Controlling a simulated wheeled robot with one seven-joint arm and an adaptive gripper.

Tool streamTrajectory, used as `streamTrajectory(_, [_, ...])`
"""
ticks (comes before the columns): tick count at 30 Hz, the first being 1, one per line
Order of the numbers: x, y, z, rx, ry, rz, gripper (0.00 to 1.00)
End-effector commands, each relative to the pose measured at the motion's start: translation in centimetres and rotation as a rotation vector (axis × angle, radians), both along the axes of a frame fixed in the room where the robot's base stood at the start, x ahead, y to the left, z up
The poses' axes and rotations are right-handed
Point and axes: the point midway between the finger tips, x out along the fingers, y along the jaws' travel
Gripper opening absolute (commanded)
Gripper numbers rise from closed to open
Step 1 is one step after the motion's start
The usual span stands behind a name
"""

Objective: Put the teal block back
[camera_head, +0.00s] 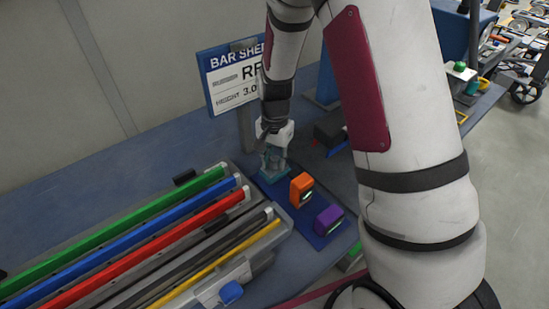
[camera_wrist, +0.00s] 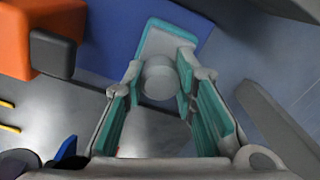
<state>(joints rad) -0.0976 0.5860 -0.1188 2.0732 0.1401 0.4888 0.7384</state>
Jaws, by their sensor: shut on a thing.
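My gripper (camera_head: 273,158) points down over the back-left end of a blue board (camera_head: 325,238). In the wrist view its two teal-padded fingers (camera_wrist: 160,80) are shut on the teal block (camera_wrist: 167,35), which has a pale face and a round grey knob. The block shows small between the fingers in the head view (camera_head: 271,172), partly hidden. I cannot tell whether it touches the board. An orange block (camera_head: 301,189) and a purple block (camera_head: 328,220) stand in a row on the board, nearer the camera. The orange block also shows at the wrist view's upper left (camera_wrist: 28,35).
A rack of long coloured bars (camera_head: 150,238) lies to the left of the board. A sign (camera_head: 232,82) stands on a post behind my gripper. A dark block-like object (camera_head: 329,128) sits just right of it. The blue table (camera_head: 125,175) is clear at back left.

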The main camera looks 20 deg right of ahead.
Motion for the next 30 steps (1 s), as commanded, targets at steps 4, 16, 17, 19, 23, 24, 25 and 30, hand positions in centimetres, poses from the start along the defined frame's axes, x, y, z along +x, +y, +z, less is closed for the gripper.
streamTrajectory(4, [0.0,0.0,-0.4,0.001,0.001,0.000,0.00])
streamTrajectory(16, [0.0,0.0,-0.7,0.000,0.000,0.000,0.00])
streamTrajectory(17, [0.0,0.0,-0.6,0.000,0.000,0.000,0.00])
streamTrajectory(19, [0.0,0.0,-0.7,0.000,0.000,0.000,0.00])
streamTrajectory(23, [0.0,0.0,-0.9,0.000,0.000,0.000,0.00])
streamTrajectory(24, [0.0,0.0,-1.0,0.000,0.000,0.000,0.00])
streamTrajectory(25, [0.0,0.0,-1.0,0.000,0.000,0.000,0.00])
streamTrajectory(30, [0.0,0.0,-1.2,0.000,0.000,0.001,0.30])
